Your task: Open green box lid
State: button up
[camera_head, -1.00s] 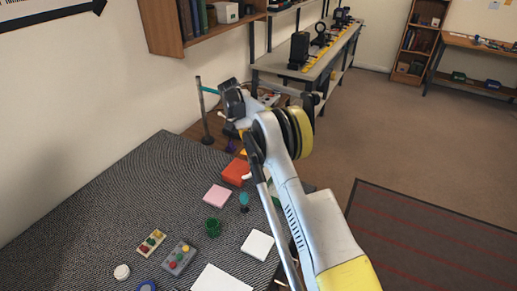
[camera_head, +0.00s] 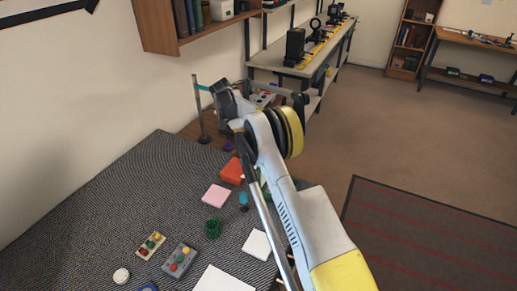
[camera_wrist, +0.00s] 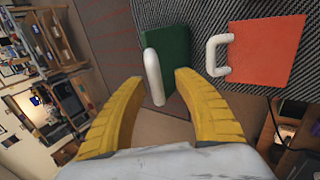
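The green box lid (camera_wrist: 176,55) shows in the wrist view, with a white loop handle (camera_wrist: 152,75) standing up from it. My gripper (camera_wrist: 160,77) is open, its two yellow fingers pointing at the lid. The handle shows in the gap between the fingertips, closer to the left one; I cannot tell whether they touch. In the head view only a sliver of the green box (camera_head: 264,189) shows beside my arm, which hides the rest. I cannot make out my gripper there.
An orange-red box (camera_wrist: 265,50) with a white handle lies right of the green one. The dark textured table (camera_head: 110,205) also bears a pink block (camera_head: 216,195), a green cup (camera_head: 212,228) and button boxes. A wall shelf (camera_head: 165,30) hangs at the upper left.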

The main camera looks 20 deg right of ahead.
jog(key=v, duration=0.7)
jog(key=shift+r, duration=0.3)
jog(key=shift+w, duration=0.1)
